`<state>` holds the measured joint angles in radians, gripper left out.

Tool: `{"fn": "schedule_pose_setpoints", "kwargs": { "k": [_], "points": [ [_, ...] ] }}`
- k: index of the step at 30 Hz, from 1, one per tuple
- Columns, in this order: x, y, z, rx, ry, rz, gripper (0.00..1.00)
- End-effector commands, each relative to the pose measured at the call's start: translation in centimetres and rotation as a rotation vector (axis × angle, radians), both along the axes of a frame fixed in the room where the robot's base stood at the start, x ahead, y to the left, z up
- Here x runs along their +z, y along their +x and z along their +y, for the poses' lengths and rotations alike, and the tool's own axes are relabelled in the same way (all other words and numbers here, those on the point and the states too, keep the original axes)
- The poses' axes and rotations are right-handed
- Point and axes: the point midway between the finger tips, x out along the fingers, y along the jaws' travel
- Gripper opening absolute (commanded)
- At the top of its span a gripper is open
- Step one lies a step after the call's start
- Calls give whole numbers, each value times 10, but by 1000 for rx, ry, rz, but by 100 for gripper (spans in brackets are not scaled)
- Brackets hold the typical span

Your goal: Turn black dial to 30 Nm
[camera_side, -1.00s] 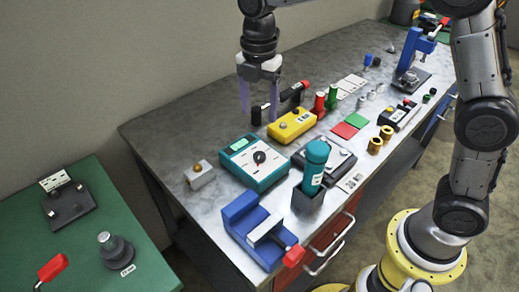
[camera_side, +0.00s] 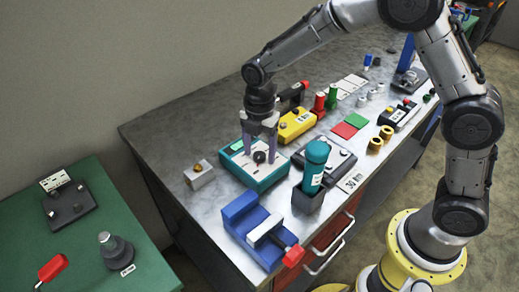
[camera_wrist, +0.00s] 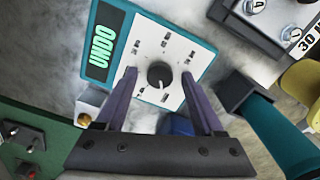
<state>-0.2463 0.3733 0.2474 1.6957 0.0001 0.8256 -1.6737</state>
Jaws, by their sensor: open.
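The black dial (camera_side: 259,157) sits in the middle of the white face of a teal box (camera_side: 242,170) on the workbench. My gripper (camera_side: 259,158) is just above the box. Its two purple fingers are open, one on each side of the dial in the wrist view (camera_wrist: 160,78), and hold nothing. I cannot tell whether the fingertips touch the box face. A card reading "30 Nm" (camera_side: 351,183) lies near the bench's front edge.
A blue vise (camera_side: 245,222) with a red handle stands in front of the teal box. A teal cylinder in a dark holder (camera_side: 307,200) and a grey device (camera_side: 340,160) are to the right. A yellow box (camera_side: 295,124) stands behind.

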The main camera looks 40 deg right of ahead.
Motion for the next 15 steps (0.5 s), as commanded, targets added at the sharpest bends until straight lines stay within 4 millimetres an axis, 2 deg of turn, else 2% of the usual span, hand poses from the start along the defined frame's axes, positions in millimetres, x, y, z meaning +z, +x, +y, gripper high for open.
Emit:
{"fn": "schedule_pose_setpoints", "kwargs": {
  "k": [6, 15],
  "points": [
    [0, 0, 0, 0, 0, 0, 70],
    [0, 0, 0, 0, 0, 0, 16]
  ]
}}
